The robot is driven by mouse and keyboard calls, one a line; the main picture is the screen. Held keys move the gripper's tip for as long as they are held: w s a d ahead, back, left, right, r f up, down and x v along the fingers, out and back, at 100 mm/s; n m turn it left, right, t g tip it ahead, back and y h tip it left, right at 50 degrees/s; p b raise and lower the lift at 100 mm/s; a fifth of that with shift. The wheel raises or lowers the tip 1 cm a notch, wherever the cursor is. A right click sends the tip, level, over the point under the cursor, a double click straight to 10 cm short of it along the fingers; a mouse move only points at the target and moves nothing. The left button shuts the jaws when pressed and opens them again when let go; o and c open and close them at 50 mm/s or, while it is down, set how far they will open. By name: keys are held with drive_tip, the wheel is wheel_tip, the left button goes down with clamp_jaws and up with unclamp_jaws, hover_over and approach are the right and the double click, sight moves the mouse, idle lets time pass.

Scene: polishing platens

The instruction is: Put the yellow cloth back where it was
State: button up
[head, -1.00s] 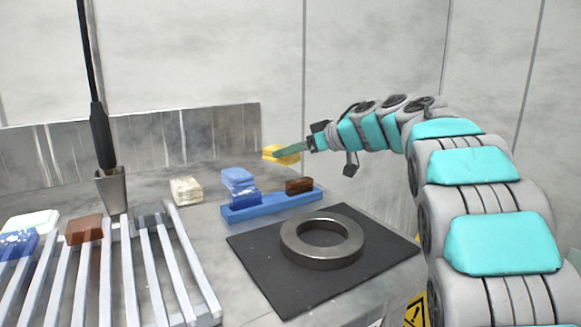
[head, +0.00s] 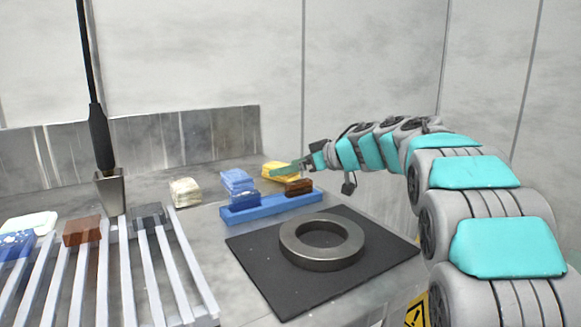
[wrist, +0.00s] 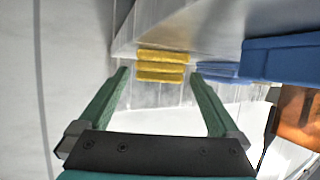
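The yellow cloth (head: 283,169), a folded stack, sits at the back of the grey worktop, behind the blue holder (head: 272,206). My gripper (head: 282,169) is at the cloth, partly in front of it in the head view. In the wrist view, my gripper (wrist: 159,73) has its two green fingers spread wide.
A metal ring (head: 322,252) rests on a black mat (head: 262,272) in front. A slatted rack (head: 150,275) is at left.

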drive_tip(key=shift+r, duration=0.15)
drive_tip(key=v, duration=1.2)
